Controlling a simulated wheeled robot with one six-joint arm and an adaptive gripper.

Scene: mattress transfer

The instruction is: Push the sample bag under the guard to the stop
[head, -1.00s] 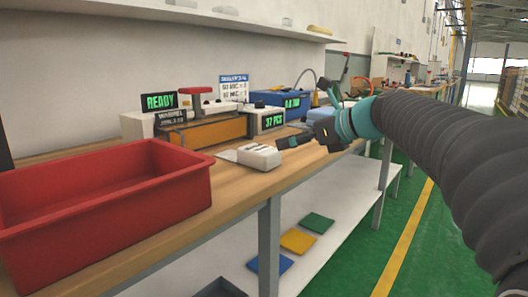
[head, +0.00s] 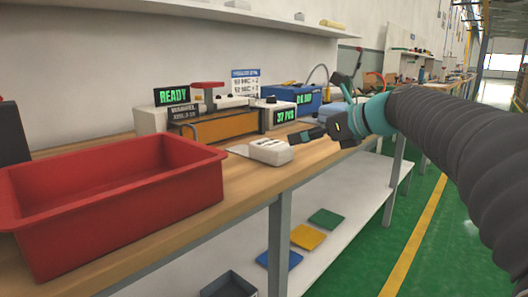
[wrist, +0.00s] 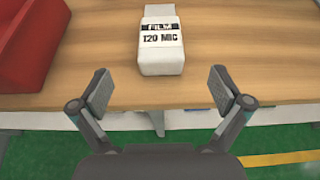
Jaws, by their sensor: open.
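The sample bag (head: 271,151) is a white, block-like pack on the wooden bench in the head view, with a thin pale flap at its far end. The wrist view shows the bag (wrist: 161,52) upright in the picture, printed "FILM 120 MIC". The orange guard (head: 221,129) is on a bench machine behind and left of the bag. The stop cannot be made out. My gripper (head: 310,135) is just right of the bag in the head view. In the wrist view my gripper (wrist: 161,92) is open and empty, its fingers wide apart on the near side of the bag.
A red bin (head: 112,205) stands on the bench at left. READY (head: 172,95) and "37 PCS" (head: 285,116) displays flank the guard. A blue device (head: 296,100) is behind. Coloured plates, one yellow (head: 307,236), lie on the lower shelf. The bench (head: 235,187) is bare between bin and bag.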

